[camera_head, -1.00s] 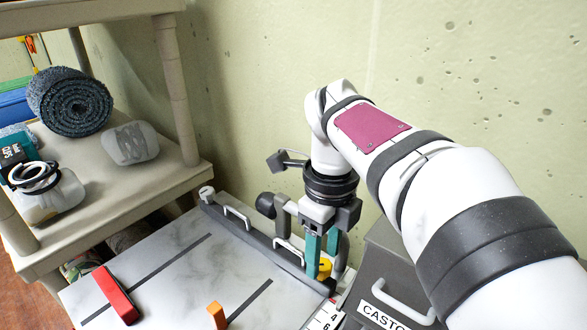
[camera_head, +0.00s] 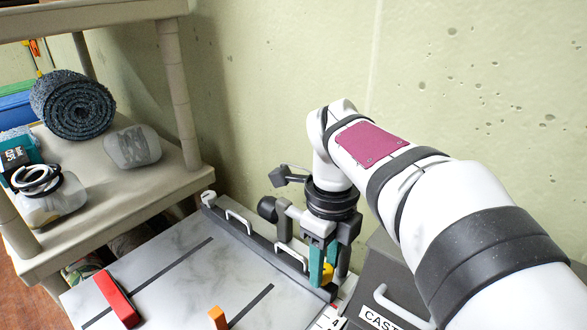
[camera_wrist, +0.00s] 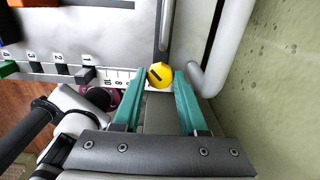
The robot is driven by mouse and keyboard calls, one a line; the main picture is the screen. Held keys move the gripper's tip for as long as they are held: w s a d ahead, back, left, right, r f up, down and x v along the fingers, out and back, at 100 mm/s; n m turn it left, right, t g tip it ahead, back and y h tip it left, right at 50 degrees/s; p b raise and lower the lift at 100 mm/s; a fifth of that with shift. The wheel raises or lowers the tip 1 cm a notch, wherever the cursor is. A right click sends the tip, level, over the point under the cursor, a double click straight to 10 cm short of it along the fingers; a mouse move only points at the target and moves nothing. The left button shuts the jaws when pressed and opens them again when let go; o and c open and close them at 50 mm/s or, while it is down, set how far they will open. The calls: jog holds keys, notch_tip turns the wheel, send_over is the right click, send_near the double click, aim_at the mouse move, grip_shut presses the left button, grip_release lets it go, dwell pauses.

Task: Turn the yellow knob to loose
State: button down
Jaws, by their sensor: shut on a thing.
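The yellow knob (camera_wrist: 160,75) sits at the end of the dark rail beside the white board, close to the wall. A dark mark line runs across its face in the wrist view. My gripper (camera_wrist: 160,80) is shut on the knob, with one teal finger on each side of it. In the head view the knob (camera_head: 327,273) shows only in part, behind the teal fingers of my gripper (camera_head: 322,270). No word showing the knob's setting can be read.
A red block (camera_head: 117,299) and an orange block (camera_head: 217,318) are on the white board (camera_head: 170,285). A grey case (camera_head: 375,290) with a white handle stands to the right. A shelf (camera_head: 120,205) with a rolled mat is at the left. The wall is close behind.

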jog(key=shift+n, duration=0.3)
jog(key=n, duration=0.3)
jog(key=shift+n, duration=2.6)
jog(key=c, duration=0.7)
grip_release()
jog(key=shift+c, duration=0.2)
notch_tip(320, 180, up, 16)
